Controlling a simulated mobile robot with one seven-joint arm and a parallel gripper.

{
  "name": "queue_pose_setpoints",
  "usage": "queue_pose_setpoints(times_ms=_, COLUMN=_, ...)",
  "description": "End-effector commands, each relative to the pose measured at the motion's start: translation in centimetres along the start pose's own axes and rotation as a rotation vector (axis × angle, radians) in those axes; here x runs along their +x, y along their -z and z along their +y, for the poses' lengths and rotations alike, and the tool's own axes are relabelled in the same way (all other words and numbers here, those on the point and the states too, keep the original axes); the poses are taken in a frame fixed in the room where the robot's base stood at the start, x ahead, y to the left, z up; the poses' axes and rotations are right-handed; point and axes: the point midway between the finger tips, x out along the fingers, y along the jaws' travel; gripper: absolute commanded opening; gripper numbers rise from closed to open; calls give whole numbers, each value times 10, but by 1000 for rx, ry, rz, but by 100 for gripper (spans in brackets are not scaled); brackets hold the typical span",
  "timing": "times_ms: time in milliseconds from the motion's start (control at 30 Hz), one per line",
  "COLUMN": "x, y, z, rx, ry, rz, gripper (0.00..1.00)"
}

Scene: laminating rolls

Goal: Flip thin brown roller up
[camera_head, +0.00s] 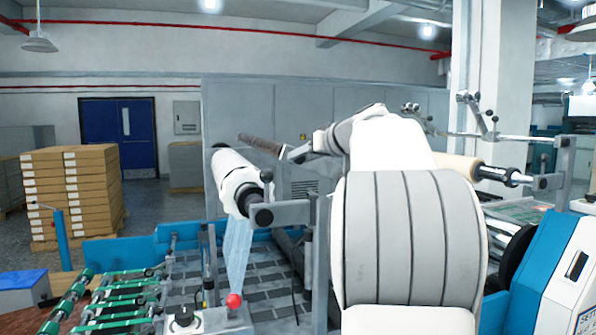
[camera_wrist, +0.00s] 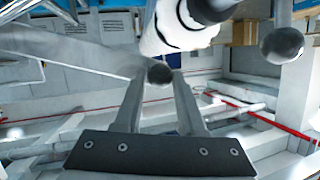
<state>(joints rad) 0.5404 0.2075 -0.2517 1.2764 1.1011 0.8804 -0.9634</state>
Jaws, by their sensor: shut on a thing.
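The thin brown roller (camera_head: 262,145) shows in the head view behind the white film roll, slanting down from left to right. Its right end lies close to my gripper (camera_head: 298,152), which reaches left from my white arm. In the wrist view my gripper (camera_wrist: 158,90) has its two fingers closed around a dark round knob (camera_wrist: 159,72). I cannot clearly make out the brown roller in the wrist view, nor how the knob joins it. My arm hides part of the machine behind it.
A white film roll (camera_head: 228,172) sits left of my arm and also shows in the wrist view (camera_wrist: 175,30). Another dark ball (camera_wrist: 282,45) is to the right there. A tan roll (camera_head: 458,166) is right of my arm. Stacked boxes (camera_head: 72,190) stand far left.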

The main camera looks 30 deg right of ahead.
Motion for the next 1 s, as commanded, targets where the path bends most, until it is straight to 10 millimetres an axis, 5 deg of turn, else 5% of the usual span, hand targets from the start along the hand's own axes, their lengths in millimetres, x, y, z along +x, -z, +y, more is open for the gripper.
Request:
queue_pose_setpoints(times_ms=367, x=-6, y=13, z=2, rx=31, ry=9, rz=20, gripper=0)
queue_pose_setpoints(times_ms=400, x=-6, y=14, z=2, rx=31, ry=8, rz=21, gripper=43)
queue_pose_setpoints(times_ms=533, x=-6, y=12, z=2, rx=30, ry=9, rz=17, gripper=66)
queue_pose_setpoints(times_ms=1000, x=-18, y=9, z=3, rx=29, ry=10, rz=13, gripper=68)
